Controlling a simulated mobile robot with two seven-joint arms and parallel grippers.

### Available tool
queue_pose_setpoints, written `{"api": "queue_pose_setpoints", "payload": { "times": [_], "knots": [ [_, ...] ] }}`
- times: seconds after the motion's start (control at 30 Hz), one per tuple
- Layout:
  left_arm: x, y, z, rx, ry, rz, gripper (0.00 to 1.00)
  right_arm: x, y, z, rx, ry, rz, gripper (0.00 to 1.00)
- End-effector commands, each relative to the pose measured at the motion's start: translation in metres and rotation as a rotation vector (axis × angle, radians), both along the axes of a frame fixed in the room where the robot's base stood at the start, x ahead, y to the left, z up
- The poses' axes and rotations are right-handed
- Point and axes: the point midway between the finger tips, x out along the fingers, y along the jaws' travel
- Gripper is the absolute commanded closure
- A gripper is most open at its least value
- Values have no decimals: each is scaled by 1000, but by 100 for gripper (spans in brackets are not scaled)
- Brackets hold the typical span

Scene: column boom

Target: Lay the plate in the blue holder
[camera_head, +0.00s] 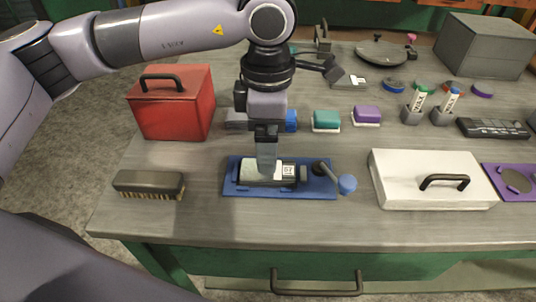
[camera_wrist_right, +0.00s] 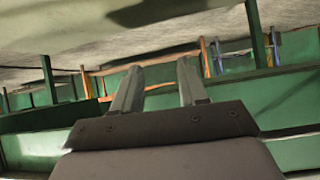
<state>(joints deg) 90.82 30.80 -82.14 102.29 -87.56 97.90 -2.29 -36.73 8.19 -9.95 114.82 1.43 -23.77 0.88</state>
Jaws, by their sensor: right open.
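A blue holder (camera_head: 231,186) lies flat near the front of the bench. A light and dark piece with a number label (camera_head: 289,172), apparently the plate, lies in or just above the holder; I cannot tell whether it is fully seated. A dark lever with a blue knob (camera_head: 347,184) is at the holder's right end. My left gripper (camera_head: 266,167) points straight down, its fingertips at the piece's middle, hiding part of it. Its fingers are seen edge-on, so their gap does not show. My right gripper (camera_wrist_right: 157,85) is open and empty in its wrist view, facing green bench parts.
A brush (camera_head: 149,184) and a red box (camera_head: 173,105) are to the left. A white case with a black handle (camera_head: 400,185) stands close on the right. Teal (camera_head: 326,121) and purple (camera_head: 367,115) blocks are behind. The bench front strip is clear.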

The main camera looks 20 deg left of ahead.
Motion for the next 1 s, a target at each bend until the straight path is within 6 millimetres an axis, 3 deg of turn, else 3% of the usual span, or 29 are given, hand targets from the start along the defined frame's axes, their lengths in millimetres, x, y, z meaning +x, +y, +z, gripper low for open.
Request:
{"api": "queue_pose_setpoints", "payload": {
  "times": [0.1,0.3,0.87,1.0],
  "knots": [
    [1,0,27,0,-2,1,15,0,0,0,-1,0,0,57],
    [0,0,55,1,-1,1,15,0,-1,0,-2,1,-1,57],
    [0,0,63,1,1,1,15,-1,-2,0,-8,1,2,57],
    [0,0,78,1,0,1,15,-1,-3,13,-9,4,3,57]
  ]
}}
